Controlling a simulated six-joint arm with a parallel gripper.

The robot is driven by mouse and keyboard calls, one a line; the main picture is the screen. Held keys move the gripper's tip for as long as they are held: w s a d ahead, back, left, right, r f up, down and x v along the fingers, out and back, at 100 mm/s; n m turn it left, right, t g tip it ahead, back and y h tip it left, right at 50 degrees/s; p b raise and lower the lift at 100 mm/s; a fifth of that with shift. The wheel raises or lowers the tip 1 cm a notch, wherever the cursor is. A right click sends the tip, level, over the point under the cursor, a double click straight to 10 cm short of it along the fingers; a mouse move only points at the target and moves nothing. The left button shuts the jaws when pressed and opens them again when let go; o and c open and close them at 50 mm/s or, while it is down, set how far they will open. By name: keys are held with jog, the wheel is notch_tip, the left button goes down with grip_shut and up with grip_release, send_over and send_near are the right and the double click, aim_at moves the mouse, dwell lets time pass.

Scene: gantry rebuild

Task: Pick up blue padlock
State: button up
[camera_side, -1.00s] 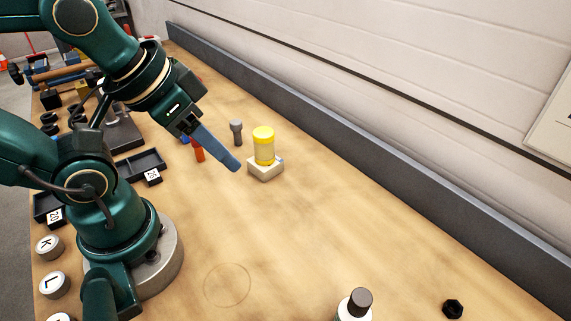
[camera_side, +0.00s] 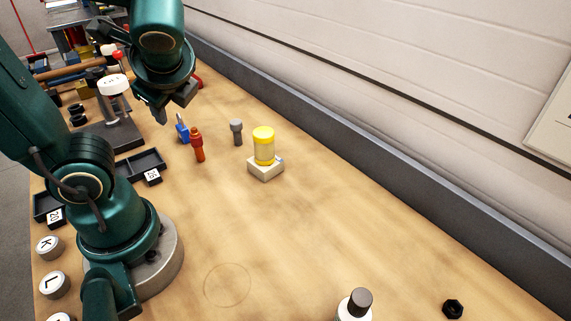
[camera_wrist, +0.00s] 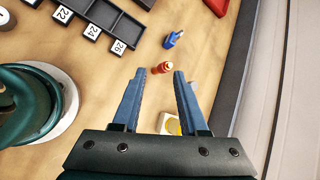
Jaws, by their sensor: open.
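The blue padlock (camera_side: 182,130) stands on the wooden bench in the side view, just behind and left of a red-orange screwdriver-like object (camera_side: 197,145). In the wrist view the padlock (camera_wrist: 173,39) lies beyond my fingertips, near the top. My gripper (camera_wrist: 156,74) is open and empty, its two blue fingers apart. In the side view my gripper (camera_side: 162,117) is up and to the left of the padlock, above the bench and not touching it.
A dark compartment tray (camera_side: 138,165) lies to the left. A dark rail (camera_side: 370,161) runs along the wall.

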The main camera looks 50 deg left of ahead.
jog(key=w+a+r+m+t+y, duration=0.1)
jog(key=w+a+r+m+y, duration=0.2)
jog(key=a+m+y, duration=0.3)
jog(key=m+h, duration=0.1)
jog(key=m, duration=0.1)
send_near(181, 120)
jog(key=shift+x, duration=4)
jog(key=shift+r, duration=0.1)
jog(key=shift+c, duration=0.3)
grip_shut()
